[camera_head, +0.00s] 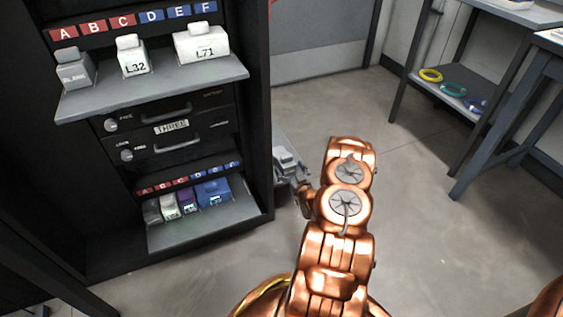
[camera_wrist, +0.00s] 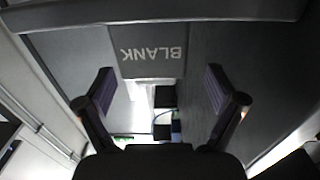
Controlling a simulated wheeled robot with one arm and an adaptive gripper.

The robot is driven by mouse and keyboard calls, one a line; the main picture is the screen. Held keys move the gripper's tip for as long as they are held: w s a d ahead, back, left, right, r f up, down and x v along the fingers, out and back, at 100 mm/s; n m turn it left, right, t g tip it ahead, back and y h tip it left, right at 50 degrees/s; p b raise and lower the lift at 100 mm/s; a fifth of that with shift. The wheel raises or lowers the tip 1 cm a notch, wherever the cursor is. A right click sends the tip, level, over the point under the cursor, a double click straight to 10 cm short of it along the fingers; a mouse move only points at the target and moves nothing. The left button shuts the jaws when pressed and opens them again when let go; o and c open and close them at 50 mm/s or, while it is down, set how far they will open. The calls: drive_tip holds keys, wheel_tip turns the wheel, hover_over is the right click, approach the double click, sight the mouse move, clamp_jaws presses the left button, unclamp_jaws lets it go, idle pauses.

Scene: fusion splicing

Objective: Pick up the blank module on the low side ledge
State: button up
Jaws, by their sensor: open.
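The grey blank module (camera_head: 285,161) stands on the low side ledge (camera_head: 284,139) at the cabinet's right side. In the wrist view the dark grey module's face (camera_wrist: 152,63) shows the word BLANK upside down, ahead of my gripper. My gripper (camera_head: 296,177) is beside the module in the head view, partly hidden by my copper arm. In the wrist view my gripper (camera_wrist: 158,88) has its two fingers wide apart, one to each side of the lettered face. Nothing is clearly held; contact cannot be told.
The black cabinet (camera_head: 258,100) stands close on the left. Its upper shelf (camera_head: 160,90) holds another grey BLANK module (camera_head: 73,70), L32 and L71. A lower tray (camera_head: 225,220) holds several small modules. A table with coloured rings (camera_head: 431,75) stands at right. Floor between is clear.

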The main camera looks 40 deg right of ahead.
sight(286, 162)
drive_tip(key=x, duration=0.1)
drive_tip(key=b+x, duration=0.2)
drive_tip(key=x, duration=0.1)
drive_tip(key=shift+s+d+f, duration=0.1)
drive_tip(key=shift+d+f, duration=0.2)
drive_tip(key=shift+f, duration=0.05)
drive_tip(key=shift+w+d+r, duration=0.15)
drive_tip(key=shift+w+d, duration=0.05)
drive_tip(key=shift+w, duration=0.35)
drive_tip(key=shift+c, duration=0.2)
drive_tip(key=c, duration=1.1)
drive_tip(key=shift+r, duration=0.1)
drive_tip(key=shift+c, duration=0.2)
